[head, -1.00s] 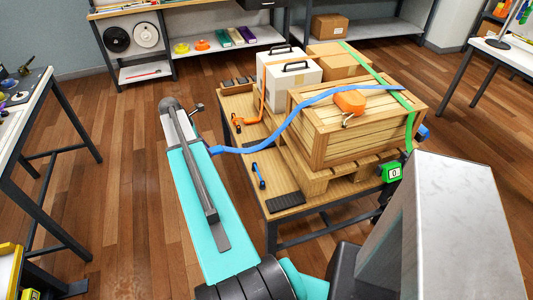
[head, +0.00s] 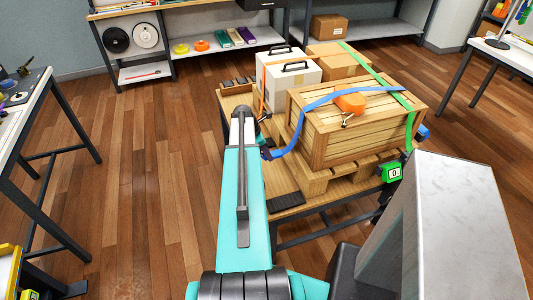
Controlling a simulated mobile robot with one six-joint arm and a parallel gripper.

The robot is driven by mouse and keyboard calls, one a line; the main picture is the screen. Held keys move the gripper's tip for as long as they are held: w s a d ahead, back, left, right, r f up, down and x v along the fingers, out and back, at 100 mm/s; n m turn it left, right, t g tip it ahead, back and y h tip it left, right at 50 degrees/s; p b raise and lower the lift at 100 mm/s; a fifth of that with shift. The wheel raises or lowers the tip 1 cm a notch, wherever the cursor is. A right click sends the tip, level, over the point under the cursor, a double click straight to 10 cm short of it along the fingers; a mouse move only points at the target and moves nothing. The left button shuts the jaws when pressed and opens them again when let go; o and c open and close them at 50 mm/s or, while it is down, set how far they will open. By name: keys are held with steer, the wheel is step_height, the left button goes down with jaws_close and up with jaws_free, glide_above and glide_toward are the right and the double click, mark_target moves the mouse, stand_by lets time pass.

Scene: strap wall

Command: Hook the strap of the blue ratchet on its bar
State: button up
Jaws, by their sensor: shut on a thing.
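The blue strap (head: 298,125) runs from the right over the slatted wooden crate (head: 350,138) and down its left side. Its free end (head: 268,153) is at my gripper (head: 264,142), which is shut on it just above the left part of the table. My arm hides most of the jaws. The blue bar at the table's left edge is hidden behind my arm, so I cannot tell whether the strap end touches it. The blue ratchet (head: 423,132) is at the right side of the crate.
A green strap (head: 378,75) crosses the load to a green box reading 0 (head: 393,172). White boxes (head: 290,80) and an orange strap (head: 262,85) stand close behind my gripper. Floor left of my arm is clear.

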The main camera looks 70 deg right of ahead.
steer(key=shift+f, duration=0.25)
stand_by(0.3)
steer(key=shift+f+b, duration=2.75)
steer(key=shift+f, duration=1.05)
steer(key=shift+f+b, duration=0.55)
steer(key=shift+f, duration=1.4)
steer(key=shift+s+d+f+p, duration=0.2)
steer(key=shift+s+d+p, duration=0.4)
steer(key=shift+s+d, duration=0.5)
steer(key=shift+s+a, duration=0.1)
steer(key=o, duration=1.2)
